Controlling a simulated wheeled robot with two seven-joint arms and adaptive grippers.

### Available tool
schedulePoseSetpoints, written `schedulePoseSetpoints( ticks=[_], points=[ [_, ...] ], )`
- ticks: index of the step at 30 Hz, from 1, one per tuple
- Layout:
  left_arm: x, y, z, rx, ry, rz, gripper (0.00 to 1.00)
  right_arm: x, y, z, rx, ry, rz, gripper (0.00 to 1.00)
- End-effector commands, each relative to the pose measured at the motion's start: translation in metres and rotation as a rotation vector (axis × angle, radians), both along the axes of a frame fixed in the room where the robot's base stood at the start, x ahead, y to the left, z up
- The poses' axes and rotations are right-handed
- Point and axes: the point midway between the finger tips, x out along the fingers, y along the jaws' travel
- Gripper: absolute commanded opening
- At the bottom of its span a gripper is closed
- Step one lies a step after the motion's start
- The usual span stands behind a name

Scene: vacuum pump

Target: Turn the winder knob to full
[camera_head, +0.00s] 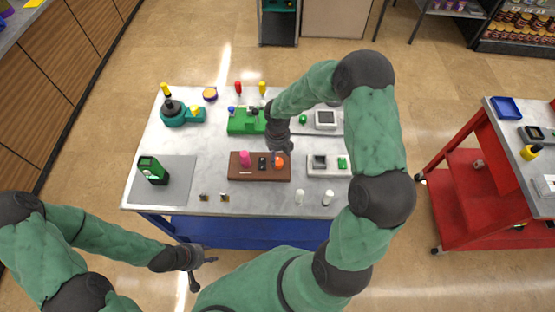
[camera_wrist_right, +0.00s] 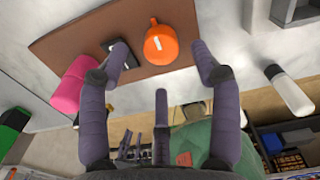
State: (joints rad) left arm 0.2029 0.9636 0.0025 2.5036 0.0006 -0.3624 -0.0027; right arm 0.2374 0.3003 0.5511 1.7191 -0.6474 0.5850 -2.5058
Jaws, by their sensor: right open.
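An orange round knob (camera_head: 279,163) with a white mark sits on the right part of a brown board (camera_head: 243,173) on the table. It appears to be the winder knob. In the right wrist view the orange knob (camera_wrist_right: 160,46) lies ahead between the spread fingertips, apart from them. My right gripper (camera_wrist_right: 160,62) is open and empty above the board's edge. In the head view my right gripper (camera_head: 281,150) is just above the knob and partly hides it. My left gripper (camera_head: 200,272) is open and empty in front of the table, below its front edge.
On the board are a pink cylinder (camera_head: 244,158) and a black piece (camera_head: 262,162) left of the knob. A white box (camera_head: 322,170) stands to the right. Two small white bottles (camera_head: 327,198) are near the front edge. A green device (camera_head: 242,126) stands behind.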

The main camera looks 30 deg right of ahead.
Motion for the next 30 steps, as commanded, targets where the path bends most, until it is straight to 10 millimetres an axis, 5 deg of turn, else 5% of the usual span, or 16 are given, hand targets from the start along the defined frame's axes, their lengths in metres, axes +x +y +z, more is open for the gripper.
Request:
schedulePoseSetpoints(
  ticks=[9, 21, 23, 27, 30],
  points=[
    [0.000, 0.000, -0.005, 0.000, 0.000, 0.000, 0.40, 0.000, 0.000, -0.043, 0.000, 0.000, 0.000, 0.64],
    [0.000, 0.000, -0.006, 0.000, 0.000, 0.000, 0.40, 0.000, 0.000, -0.050, 0.000, 0.000, 0.000, 0.64],
    [0.000, 0.000, -0.006, 0.000, 0.000, 0.000, 0.40, 0.000, 0.000, -0.050, 0.000, 0.000, 0.000, 0.52],
    [0.000, 0.000, -0.006, 0.000, 0.000, 0.000, 0.40, 0.000, 0.000, -0.050, 0.000, -0.001, 0.000, 0.13],
    [0.000, 0.000, -0.006, 0.000, 0.000, 0.000, 0.40, 0.000, 0.000, -0.050, 0.000, -0.001, 0.000, 0.08]
  ],
)
